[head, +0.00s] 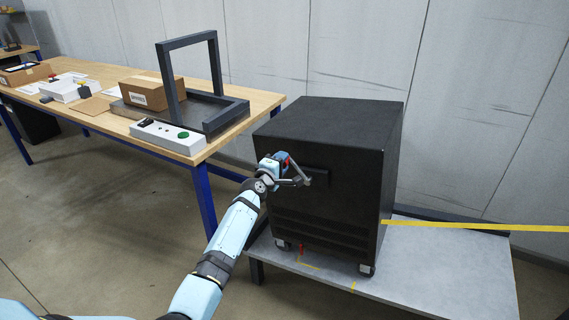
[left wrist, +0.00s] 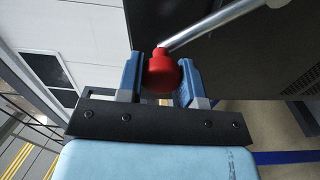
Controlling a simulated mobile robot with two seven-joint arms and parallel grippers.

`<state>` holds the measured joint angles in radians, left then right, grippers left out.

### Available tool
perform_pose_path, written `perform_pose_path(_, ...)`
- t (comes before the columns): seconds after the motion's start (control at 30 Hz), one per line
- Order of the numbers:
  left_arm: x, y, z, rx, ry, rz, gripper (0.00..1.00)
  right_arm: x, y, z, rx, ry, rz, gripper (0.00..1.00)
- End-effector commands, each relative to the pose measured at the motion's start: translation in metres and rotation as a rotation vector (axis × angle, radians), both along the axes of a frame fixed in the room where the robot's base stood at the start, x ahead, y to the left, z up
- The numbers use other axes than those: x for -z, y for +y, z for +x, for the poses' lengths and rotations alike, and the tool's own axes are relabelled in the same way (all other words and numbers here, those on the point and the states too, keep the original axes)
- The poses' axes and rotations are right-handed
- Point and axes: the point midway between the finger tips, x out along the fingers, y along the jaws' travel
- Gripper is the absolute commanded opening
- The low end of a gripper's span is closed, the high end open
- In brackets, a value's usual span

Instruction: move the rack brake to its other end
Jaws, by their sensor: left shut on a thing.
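The black rack (head: 330,135) stands upright on casters on a low grey platform. The rack brake is a grey metal lever (head: 300,172) on the rack's front face, with a red knob at its free end. My left gripper (head: 285,166) is at the upper front of the rack, at the knob end of the lever. In the left wrist view the red knob (left wrist: 161,72) sits between both blue fingers, which are shut on it, and the lever (left wrist: 212,24) runs up to the right. The fingers partly hide the knob in the head view. My right gripper is not in view.
The grey platform (head: 450,270) has free room right of the rack. A yellow strip (head: 480,226) crosses beside it. A wooden bench (head: 262,104) at the left holds a dark frame (head: 163,72), a cardboard box (head: 150,92) and a white control box (head: 168,136).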

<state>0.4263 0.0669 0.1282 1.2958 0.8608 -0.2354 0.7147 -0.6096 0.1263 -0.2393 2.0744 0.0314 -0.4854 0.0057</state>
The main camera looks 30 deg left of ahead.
Motion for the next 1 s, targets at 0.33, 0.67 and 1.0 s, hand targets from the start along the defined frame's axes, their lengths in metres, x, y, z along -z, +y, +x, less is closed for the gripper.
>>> perform_pose_path(0.33, 0.0006, 0.0015, 0.001, 0.001, -0.001, -0.035, 0.0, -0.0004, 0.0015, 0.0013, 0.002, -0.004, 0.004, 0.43)
perform_pose_path(0.67, 0.0007, 0.0014, 0.0008, 0.001, -0.001, -0.035, 0.54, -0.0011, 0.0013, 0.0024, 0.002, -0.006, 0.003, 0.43)
perform_pose_path(1.0, 0.0017, 0.0019, -0.0018, 0.001, 0.0, -0.033, 0.58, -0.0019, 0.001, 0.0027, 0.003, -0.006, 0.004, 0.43)
